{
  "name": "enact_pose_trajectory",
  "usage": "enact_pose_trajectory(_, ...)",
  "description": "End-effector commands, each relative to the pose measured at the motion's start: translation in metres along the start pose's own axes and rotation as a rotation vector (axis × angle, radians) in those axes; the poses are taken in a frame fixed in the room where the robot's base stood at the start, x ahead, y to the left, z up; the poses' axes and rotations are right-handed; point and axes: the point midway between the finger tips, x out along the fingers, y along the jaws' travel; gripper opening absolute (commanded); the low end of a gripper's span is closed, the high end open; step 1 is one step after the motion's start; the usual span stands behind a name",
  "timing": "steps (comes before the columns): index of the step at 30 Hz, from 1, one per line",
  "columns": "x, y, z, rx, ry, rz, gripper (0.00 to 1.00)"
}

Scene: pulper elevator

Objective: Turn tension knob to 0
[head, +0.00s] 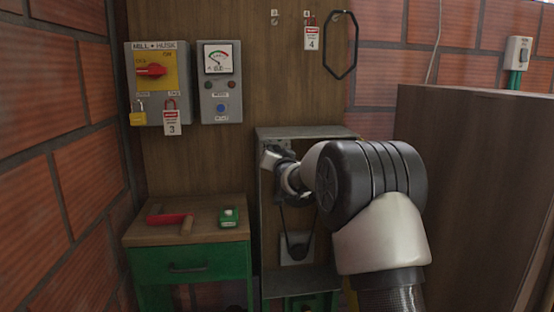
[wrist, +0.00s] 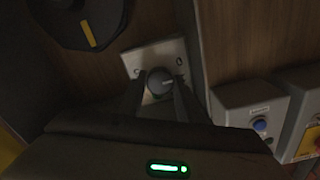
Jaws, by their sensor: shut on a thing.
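The tension knob (wrist: 160,82) shows in the wrist view as a round dark-grey knob with a light pointer mark. It sits on a pale metal plate (wrist: 137,62) with screws at its corners. My gripper (wrist: 158,90) is shut on the knob, with one dark finger on each side of it. Scale marks on the plate are not readable. In the head view my gripper (head: 272,160) reaches into the upper part of an open metal cabinet (head: 263,215). The knob cannot be made out there.
A black pulley (head: 297,250) with a belt sits low in the cabinet. A black wheel with a yellow mark (wrist: 75,18) is near my gripper. Left are the red switch box (head: 152,85), gauge box (head: 220,85) and green bench (head: 188,238) with a red-handled crank (head: 170,217).

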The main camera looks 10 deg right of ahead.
Motion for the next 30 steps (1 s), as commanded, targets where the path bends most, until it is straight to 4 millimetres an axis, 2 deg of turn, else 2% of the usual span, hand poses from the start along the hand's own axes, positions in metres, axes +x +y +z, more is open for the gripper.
enact_pose_trajectory(6, 0.0001, -0.0011, 0.0006, -0.183, 0.000, -0.001, 0.10)
enact_pose_trajectory(15, 0.0001, -0.0005, 0.0000, -0.356, 0.000, -0.001, 0.10)
enact_pose_trajectory(30, 0.0002, -0.0003, -0.0002, -0.430, 0.000, 0.000, 0.10)
